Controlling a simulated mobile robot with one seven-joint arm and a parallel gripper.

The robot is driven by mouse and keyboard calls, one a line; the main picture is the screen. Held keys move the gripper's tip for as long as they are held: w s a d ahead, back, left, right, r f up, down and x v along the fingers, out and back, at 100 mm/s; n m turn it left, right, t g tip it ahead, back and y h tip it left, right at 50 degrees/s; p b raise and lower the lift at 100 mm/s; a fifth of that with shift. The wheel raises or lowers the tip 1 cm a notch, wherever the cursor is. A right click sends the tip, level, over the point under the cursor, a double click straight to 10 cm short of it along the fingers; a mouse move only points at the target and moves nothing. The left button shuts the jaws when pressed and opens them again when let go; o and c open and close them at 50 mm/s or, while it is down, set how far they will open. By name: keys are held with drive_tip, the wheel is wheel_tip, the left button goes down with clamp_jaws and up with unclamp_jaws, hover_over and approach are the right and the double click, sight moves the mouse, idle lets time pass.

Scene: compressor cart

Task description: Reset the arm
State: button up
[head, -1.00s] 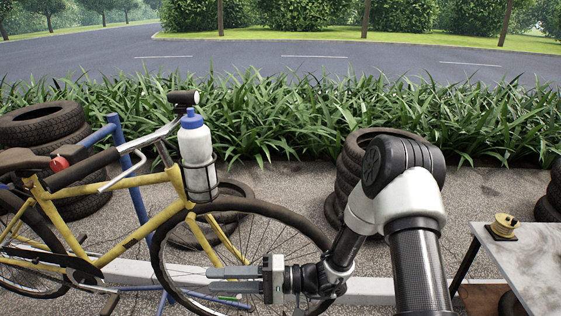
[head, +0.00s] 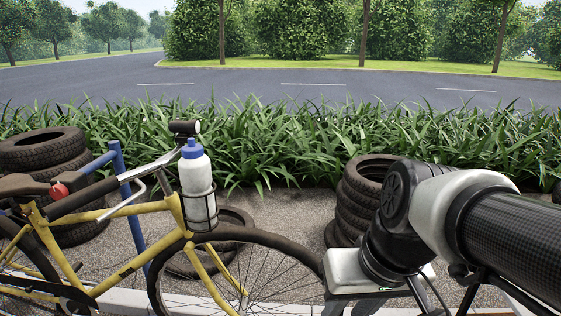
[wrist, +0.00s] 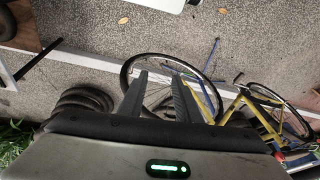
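In the wrist view, my gripper (wrist: 159,77) is open. Its two dark fingers stand apart, with only the background bicycle wheel and ground showing between them, and it holds nothing. In the head view my arm comes in from the right and bends down at the lower right; the gripper itself is out of that frame. The yellow bicycle (head: 130,208) stands at the left of the head view, with a white bottle (head: 195,172) with a blue cap in its front holder. The bicycle also shows at the right of the wrist view (wrist: 262,112).
Tire stacks stand behind the bicycle at the left (head: 42,150) and beside my arm (head: 352,205). A low kerb (wrist: 95,62) runs along the ground. Grass (head: 290,135) and a road lie beyond. Open gravel (wrist: 190,35) shows in the wrist view.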

drive_tip(key=d+r+t+p, duration=0.1)
drive_tip(key=d+r+p, duration=0.1)
drive_tip(key=r+p, duration=0.5)
drive_tip(key=d+r+m+t+h+p, duration=0.1)
drive_tip(key=d+r+p, duration=0.1)
drive_tip(key=r+p, duration=0.6)
wheel_tip(320, 180, up, 3)
drive_tip(key=shift+s+r+h, duration=0.1)
drive_tip(key=shift+s+h, duration=0.2)
drive_tip(key=shift+s, duration=0.1)
drive_tip(key=shift+o, duration=0.3)
